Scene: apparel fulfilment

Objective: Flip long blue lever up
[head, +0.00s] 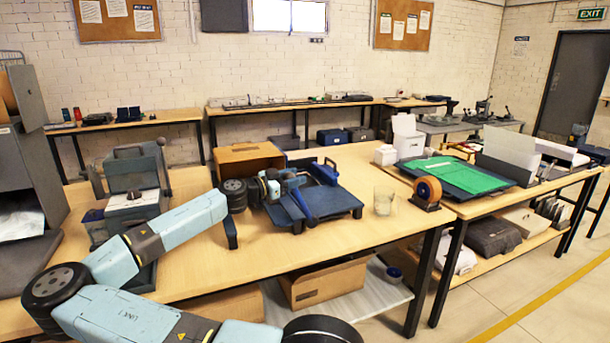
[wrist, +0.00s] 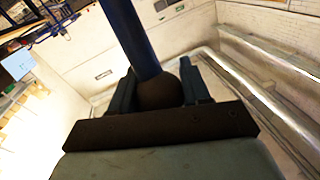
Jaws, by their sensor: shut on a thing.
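A dark blue device with a flat base plate (head: 340,204) stands on the wooden table. Its long blue lever (head: 302,204) slants up and left from the right part of the device toward my gripper (head: 277,184). In the wrist view the lever (wrist: 128,38) is a blue bar ending in a dark round knob (wrist: 160,92). The two fingers of my gripper (wrist: 161,88) stand on either side of this knob and are shut on it. My gripper and arm hide part of the device's left side in the head view.
A cardboard box (head: 248,158) stands behind the device. A clear glass (head: 384,200) and an orange tape roll (head: 428,190) stand to its right. A grey-green machine (head: 132,200) stands at the left. The table front is mostly clear.

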